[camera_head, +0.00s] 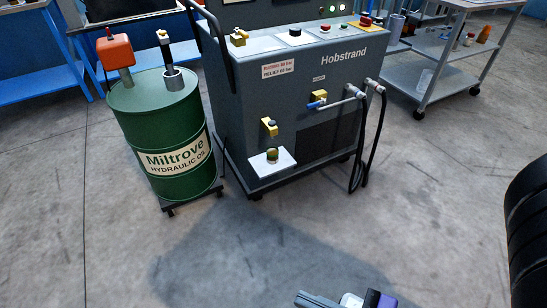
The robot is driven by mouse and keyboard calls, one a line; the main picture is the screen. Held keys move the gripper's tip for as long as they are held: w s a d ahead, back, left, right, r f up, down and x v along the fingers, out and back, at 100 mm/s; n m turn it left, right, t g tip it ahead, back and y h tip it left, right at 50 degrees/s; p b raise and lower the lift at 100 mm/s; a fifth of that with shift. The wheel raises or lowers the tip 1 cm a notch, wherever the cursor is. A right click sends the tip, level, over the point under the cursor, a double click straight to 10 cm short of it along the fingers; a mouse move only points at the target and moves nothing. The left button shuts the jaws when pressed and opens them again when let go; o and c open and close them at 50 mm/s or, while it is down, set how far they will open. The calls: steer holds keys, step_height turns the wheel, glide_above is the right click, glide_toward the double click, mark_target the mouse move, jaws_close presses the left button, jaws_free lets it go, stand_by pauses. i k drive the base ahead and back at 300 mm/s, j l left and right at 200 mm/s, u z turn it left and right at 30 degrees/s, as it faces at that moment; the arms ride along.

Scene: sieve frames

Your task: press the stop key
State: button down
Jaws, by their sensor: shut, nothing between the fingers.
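A grey wheeled machine marked Hobstrand (299,82) stands at the top middle, with controls along its top panel. A red mushroom-shaped button on a yellow base (366,20) is at the panel's right end. A smaller red button (325,27) is left of it, and a black knob (295,33) further left. Any lettering by these buttons is too small to read, so I cannot tell which is the stop key. My gripper (345,300) shows at the bottom edge, shut and empty, well apart from the machine. Most of it is cut off by the frame.
A green Miltrove oil drum (160,135) stands left of the machine on a low dolly. Black hoses (376,130) hang at the machine's right front. A grey cart (445,55) is at the upper right, and a black tyre-like thing (528,225) at the right edge. The floor between is clear.

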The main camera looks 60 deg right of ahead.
mark_target(325, 26)
steer(key=z, duration=1.65)
